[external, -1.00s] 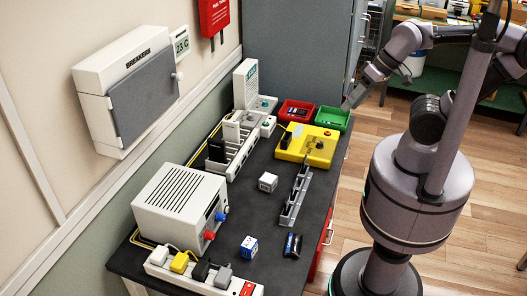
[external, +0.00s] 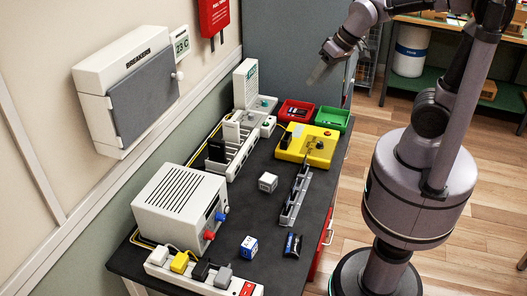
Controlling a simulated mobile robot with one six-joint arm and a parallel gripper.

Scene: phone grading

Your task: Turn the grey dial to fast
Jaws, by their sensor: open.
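I cannot surely make out the grey dial or its marks at this size. A small white unit (external: 268,126) with a knob-like top stands at the right end of the white slotted rack (external: 236,155). A tall white device (external: 243,84) with a low base stands behind it. A yellow box (external: 307,146) with a red button and a dark knob lies to the right.
A red bin (external: 289,113) and a green bin (external: 332,118) stand at the table's far end. A white power supply (external: 180,203), a power strip (external: 205,281), a grey slotted holder (external: 294,200) and small boxes occupy the nearer table. Bare dark tabletop (external: 240,205) lies between them.

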